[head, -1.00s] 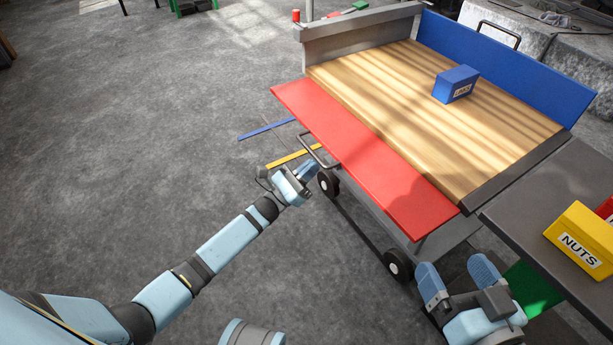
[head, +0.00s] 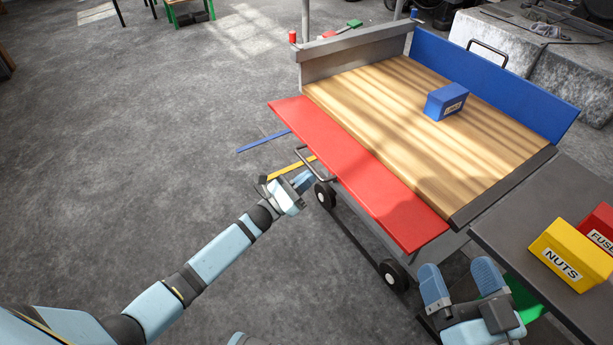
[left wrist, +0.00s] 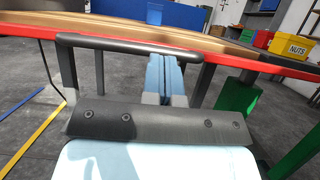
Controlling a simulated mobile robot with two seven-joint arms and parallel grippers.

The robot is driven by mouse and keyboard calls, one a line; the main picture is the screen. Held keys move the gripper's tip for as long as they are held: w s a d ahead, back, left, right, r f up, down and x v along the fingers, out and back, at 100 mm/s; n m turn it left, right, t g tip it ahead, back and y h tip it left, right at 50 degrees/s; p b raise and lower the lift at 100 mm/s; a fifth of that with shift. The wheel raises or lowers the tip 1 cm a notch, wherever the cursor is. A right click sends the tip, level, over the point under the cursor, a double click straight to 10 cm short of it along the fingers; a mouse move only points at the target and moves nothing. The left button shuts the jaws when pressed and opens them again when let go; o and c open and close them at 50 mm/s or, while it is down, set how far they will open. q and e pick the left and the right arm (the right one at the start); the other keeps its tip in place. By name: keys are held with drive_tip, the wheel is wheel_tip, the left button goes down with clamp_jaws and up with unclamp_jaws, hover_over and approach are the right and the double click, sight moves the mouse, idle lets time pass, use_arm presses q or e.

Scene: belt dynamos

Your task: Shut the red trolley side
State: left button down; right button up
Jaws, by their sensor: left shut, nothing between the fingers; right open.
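The red side (head: 350,168) of the trolley is folded down, lying about level and sticking out from the near edge of the wooden deck (head: 440,130). A dark bar handle (head: 312,165) hangs on its outer edge. My left gripper (head: 304,180) is shut and empty, close to this handle and below the red side's edge. In the left wrist view the shut fingers (left wrist: 164,78) point toward the handle (left wrist: 140,42) and the red edge (left wrist: 270,66); I cannot tell whether they touch. My right gripper (head: 458,280) is open and empty at the trolley's near right corner.
The blue side (head: 500,80) and grey end board (head: 350,55) stand up. A blue box (head: 445,102) sits on the deck. A dark table (head: 510,220) at right bears a yellow NUTS box (head: 570,255) and a red box (head: 598,230). Floor at left is clear.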

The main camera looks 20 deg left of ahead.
wheel_tip(320, 180, up, 4)
drive_tip(key=t+p, duration=0.2)
use_arm(q)
drive_tip(key=r+g+p, duration=0.1)
drive_tip(key=r+p, duration=0.1)
drive_tip(key=r+g+y+p, duration=0.1)
drive_tip(key=r+p, duration=0.2)
drive_tip(key=shift+w+d+r, duration=0.15)
drive_tip(key=shift+w, duration=0.05)
wheel_tip(320, 180, up, 6)
drive_tip(key=g+y+p, duration=0.3)
drive_tip(key=p, duration=0.7)
hover_over(308, 164)
drive_tip(key=d, duration=0.2)
drive_tip(key=shift+s+d, duration=0.1)
drive_tip(key=shift+s, duration=0.35)
drive_tip(key=w+d+r+p, duration=0.5)
drive_tip(key=w+d+r, duration=0.4)
drive_tip(key=w, duration=0.2)
drive_tip(key=shift+w+g+y, duration=0.3)
drive_tip(key=shift+w+g, duration=0.05)
drive_tip(key=shift+g, duration=0.05)
use_arm(e)
drive_tip(key=s+d+f+m+g+h, duration=0.1)
drive_tip(key=s+d+f+g+h, duration=0.2)
drive_tip(key=d+f+g+h, duration=0.2)
wheel_tip(308, 164, down, 3)
drive_tip(key=d+g, duration=0.2)
drive_tip(key=shift+f+g+h, duration=0.15)
drive_tip(key=shift+g+h, duration=0.25)
